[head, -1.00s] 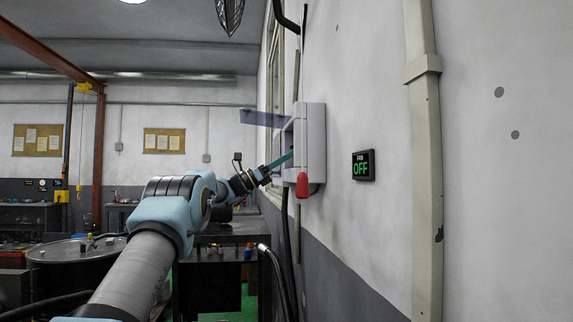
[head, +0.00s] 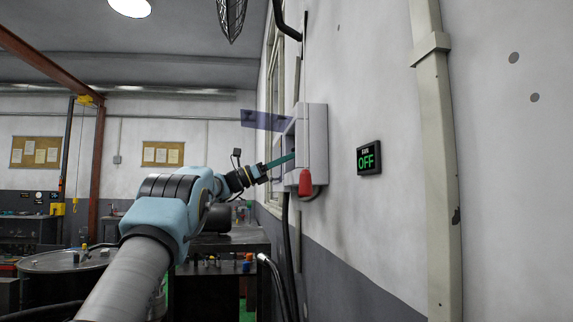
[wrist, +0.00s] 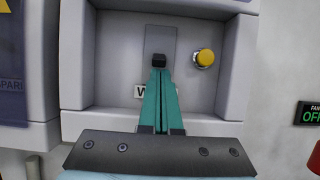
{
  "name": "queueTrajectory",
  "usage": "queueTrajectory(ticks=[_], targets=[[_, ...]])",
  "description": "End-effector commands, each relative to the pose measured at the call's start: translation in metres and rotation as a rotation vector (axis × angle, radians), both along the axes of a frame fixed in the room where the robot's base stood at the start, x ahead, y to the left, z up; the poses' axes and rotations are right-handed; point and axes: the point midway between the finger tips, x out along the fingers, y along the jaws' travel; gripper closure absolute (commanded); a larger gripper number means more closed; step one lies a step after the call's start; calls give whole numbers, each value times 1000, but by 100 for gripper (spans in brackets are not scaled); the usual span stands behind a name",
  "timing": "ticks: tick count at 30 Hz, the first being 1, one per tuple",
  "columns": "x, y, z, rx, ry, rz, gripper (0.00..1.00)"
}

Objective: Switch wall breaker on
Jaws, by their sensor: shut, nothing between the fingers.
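The wall breaker box (head: 316,135) is a grey housing on the right wall, with a translucent cover (head: 264,120) sticking out to its left. In the wrist view its recess holds a grey plate with a black switch lever (wrist: 159,60) and a yellow button (wrist: 204,58) to the right. My gripper (wrist: 159,72) has its teal fingers shut together, tips at or just below the black lever; I cannot tell if they touch. A label below the lever is partly hidden by the fingers. In the head view my gripper (head: 288,158) reaches into the box from the left.
A red handle (head: 305,182) hangs at the box's lower front. A wall display (head: 369,158) reads OFF in green. A vertical conduit (head: 437,150) runs down the wall to its right. A dark drum (head: 70,262) and benches stand at the left.

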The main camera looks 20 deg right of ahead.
Motion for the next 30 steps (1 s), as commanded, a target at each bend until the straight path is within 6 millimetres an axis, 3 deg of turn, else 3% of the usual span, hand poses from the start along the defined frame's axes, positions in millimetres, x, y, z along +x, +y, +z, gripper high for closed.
queueTrajectory(ticks=[30], targets=[[-9,4,7,123,-26,1,100]])
